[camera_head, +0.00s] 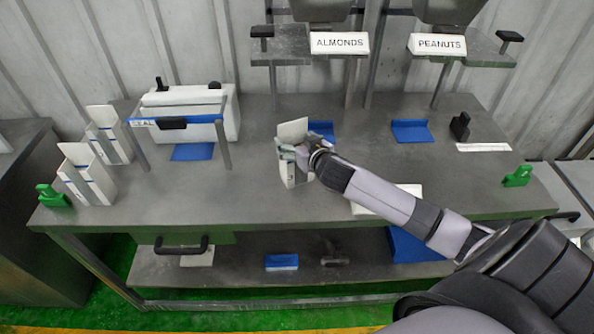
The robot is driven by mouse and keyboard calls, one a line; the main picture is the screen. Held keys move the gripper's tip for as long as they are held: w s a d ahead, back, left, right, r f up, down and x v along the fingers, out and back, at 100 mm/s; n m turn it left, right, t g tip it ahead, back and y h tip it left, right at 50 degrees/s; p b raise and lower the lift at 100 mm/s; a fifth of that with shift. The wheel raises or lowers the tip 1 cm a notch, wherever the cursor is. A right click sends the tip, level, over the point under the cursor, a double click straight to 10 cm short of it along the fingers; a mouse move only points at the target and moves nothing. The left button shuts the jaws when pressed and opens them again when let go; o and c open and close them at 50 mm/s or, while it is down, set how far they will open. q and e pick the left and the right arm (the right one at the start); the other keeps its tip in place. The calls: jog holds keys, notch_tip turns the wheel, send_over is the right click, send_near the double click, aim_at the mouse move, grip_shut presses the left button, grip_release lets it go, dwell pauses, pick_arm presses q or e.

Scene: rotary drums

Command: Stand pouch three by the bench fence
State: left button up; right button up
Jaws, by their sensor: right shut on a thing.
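A white pouch (292,131) is upright and slightly tilted over the middle of the grey bench (250,200). My right gripper (291,152) is shut on this pouch, with the arm coming in from the lower right. A small dark mark shows low on the pouch's front, but it is too small to read surely. I cannot tell whether its bottom touches the bench. Two similar white pouches (107,135) (86,174) stand at the bench's left end. I cannot clearly make out a bench fence. My left gripper is not in view.
A white sealing machine (190,108) with a blue front bar stands left of the held pouch. Hoppers labelled ALMONDS (340,43) and PEANUTS (437,44) are at the back. Blue pads (411,131) and green clamps (518,176) (53,197) are on the bench. Its front left is clear.

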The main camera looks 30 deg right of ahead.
jog(key=shift+r, duration=0.1)
jog(key=c, duration=0.5)
jog(key=shift+r, duration=0.1)
